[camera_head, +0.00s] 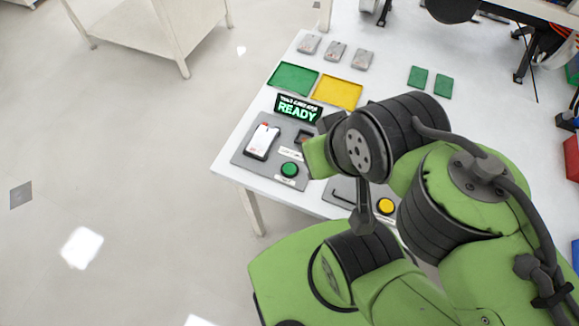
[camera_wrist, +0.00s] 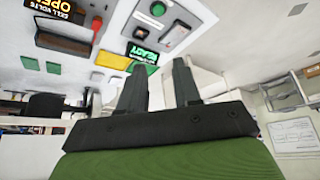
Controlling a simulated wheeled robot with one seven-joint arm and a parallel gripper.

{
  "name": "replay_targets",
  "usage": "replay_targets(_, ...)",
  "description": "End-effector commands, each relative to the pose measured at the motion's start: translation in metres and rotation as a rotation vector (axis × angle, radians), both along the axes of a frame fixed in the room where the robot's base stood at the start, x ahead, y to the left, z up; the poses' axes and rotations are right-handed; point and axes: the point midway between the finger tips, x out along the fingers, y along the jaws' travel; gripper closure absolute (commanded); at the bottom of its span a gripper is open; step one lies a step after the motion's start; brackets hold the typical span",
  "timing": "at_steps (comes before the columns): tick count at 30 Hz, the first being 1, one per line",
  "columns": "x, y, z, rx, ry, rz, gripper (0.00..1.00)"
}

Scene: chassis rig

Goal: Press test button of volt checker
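The volt checker is a grey panel (camera_head: 243,155) at the table's near left corner, with a lit green READY display (camera_head: 298,109) behind it. A round green button (camera_head: 289,169), apparently the test button, sits at its front edge. In the wrist view the READY display (camera_wrist: 142,54) shows beyond the fingers, and the green button (camera_wrist: 158,8) is at the top edge. My gripper (camera_wrist: 159,63) is open and empty, fingers apart. In the head view its fingers are mostly hidden, and contact cannot be judged.
A second panel with a yellow button (camera_head: 386,206) is partly behind my arm; an orange-lettered OPEN display (camera_wrist: 62,8) shows in the wrist view. A green tray (camera_head: 292,78), a yellow tray (camera_head: 336,92) and several grey blocks (camera_head: 335,51) lie farther back.

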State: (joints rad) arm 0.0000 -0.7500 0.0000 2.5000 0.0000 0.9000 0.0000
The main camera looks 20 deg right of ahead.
Motion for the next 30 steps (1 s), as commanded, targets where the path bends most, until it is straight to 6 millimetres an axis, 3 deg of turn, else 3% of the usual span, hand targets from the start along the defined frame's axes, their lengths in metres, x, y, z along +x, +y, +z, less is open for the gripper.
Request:
replay_targets(1, 0.0000, 0.0000, 0.0000, 0.000, 0.000, 0.000, 0.76)
replay_targets(6, 0.0000, 0.0000, 0.0000, 0.000, 0.000, 0.000, 1.00)
replay_targets(30, 0.0000, 0.0000, 0.0000, 0.000, 0.000, 0.000, 1.00)
